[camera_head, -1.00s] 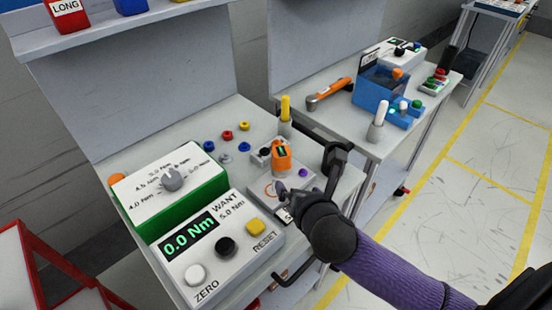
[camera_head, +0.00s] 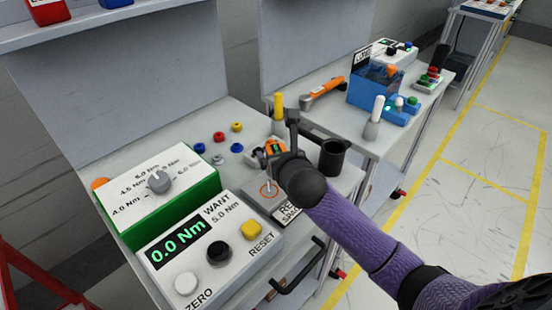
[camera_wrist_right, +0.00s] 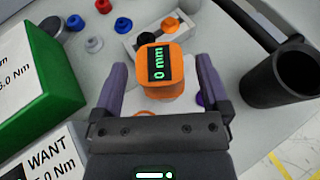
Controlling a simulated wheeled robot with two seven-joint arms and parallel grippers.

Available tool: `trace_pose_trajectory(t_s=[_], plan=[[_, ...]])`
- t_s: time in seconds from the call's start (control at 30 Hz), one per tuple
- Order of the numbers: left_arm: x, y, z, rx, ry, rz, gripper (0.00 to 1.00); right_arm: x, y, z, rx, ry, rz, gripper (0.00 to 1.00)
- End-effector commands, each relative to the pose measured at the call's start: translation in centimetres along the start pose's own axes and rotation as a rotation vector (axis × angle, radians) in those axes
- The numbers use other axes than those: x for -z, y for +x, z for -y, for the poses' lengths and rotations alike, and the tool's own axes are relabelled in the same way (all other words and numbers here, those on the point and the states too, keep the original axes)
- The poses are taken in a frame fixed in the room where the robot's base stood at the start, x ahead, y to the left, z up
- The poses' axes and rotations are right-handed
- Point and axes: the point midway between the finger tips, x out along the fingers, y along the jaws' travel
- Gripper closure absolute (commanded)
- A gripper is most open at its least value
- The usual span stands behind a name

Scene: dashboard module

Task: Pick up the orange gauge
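The orange gauge (camera_wrist_right: 158,72) stands upright in the right wrist view, its dark face reading "0 mm" in green. In the head view the gauge (camera_head: 271,147) is mostly hidden behind my right gripper. My right gripper (camera_wrist_right: 161,68) is open, with one purple-grey finger to each side of the gauge and gaps visible between. In the head view my right gripper (camera_head: 279,145) is at the gauge on the near table. Whether the fingers are low enough to surround it fully is hard to tell. My left gripper is not in view.
A black cup (camera_head: 333,158) stands close to the right of my gripper. A yellow-topped post (camera_head: 279,108) and a light block with a black knob (camera_wrist_right: 146,42) are behind the gauge. Several coloured knobs (camera_head: 218,136) and a green-sided box (camera_head: 165,225) are to the left.

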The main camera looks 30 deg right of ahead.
Motion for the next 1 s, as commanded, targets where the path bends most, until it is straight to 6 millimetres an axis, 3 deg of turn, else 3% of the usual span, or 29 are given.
trace_pose_trajectory(t_s=[0.03, 0.07, 0.43, 0.67, 1.0], plan=[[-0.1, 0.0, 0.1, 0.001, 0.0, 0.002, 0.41, 0.0, 0.0, 0.0, 0.0, 0.0, 0.0, 0.17], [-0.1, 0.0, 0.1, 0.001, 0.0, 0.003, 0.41, 0.0, 0.0, 0.0, 0.0, 0.0, 0.0, 0.23], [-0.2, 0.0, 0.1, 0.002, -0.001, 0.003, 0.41, 0.0, 0.0, 0.0, 0.0, 0.0, -0.001, 1.0], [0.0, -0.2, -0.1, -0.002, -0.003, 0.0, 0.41, -0.3, -0.2, 0.0, 0.0, 0.0, 0.001, 1.0], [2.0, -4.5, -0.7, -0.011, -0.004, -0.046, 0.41, -8.1, -3.4, 0.0, 0.0, -0.001, 0.005, 1.0]])
